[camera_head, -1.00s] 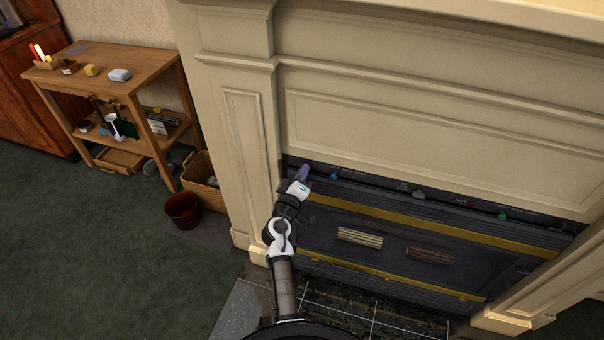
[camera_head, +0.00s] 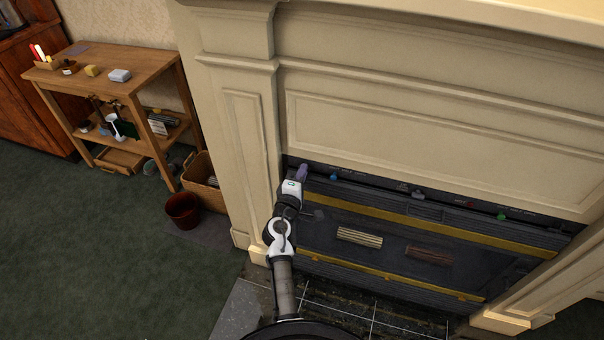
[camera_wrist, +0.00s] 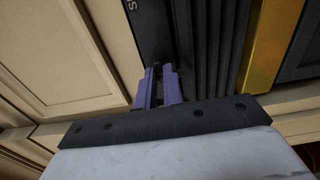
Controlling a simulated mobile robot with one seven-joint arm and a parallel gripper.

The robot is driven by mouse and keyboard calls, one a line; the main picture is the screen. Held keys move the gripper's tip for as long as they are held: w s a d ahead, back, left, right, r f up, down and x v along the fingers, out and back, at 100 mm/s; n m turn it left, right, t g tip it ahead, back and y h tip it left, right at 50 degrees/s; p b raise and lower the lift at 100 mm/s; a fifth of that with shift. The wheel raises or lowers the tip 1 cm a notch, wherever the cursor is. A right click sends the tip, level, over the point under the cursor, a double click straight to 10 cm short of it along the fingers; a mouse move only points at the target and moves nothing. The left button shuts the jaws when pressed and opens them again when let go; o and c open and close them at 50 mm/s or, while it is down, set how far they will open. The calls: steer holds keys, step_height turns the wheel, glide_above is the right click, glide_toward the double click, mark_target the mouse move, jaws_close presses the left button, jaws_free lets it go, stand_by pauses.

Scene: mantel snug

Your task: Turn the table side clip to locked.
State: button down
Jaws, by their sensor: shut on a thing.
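My gripper (camera_head: 302,171) has purple fingers at the left end of the dark strip along the top of the fireplace panel. In the wrist view the fingers (camera_wrist: 158,86) are close together on a small dark part (camera_wrist: 157,69), which I take to be the table side clip. The fingers hide most of it, so its position cannot be read. It sits by a black strip (camera_wrist: 149,25) with a partly visible white letter.
More small knobs sit along the strip: a blue one (camera_head: 333,177), a grey one (camera_head: 417,194) and a green one (camera_head: 502,215). The cream mantel pillar (camera_head: 245,150) stands close on the left. A pale ribbed bar (camera_head: 359,237) and a brown one (camera_head: 428,255) are on the panel.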

steer(key=shift+r, duration=0.1)
steer(key=c, duration=1.8)
jaws_free()
steer(key=shift+s, duration=0.15)
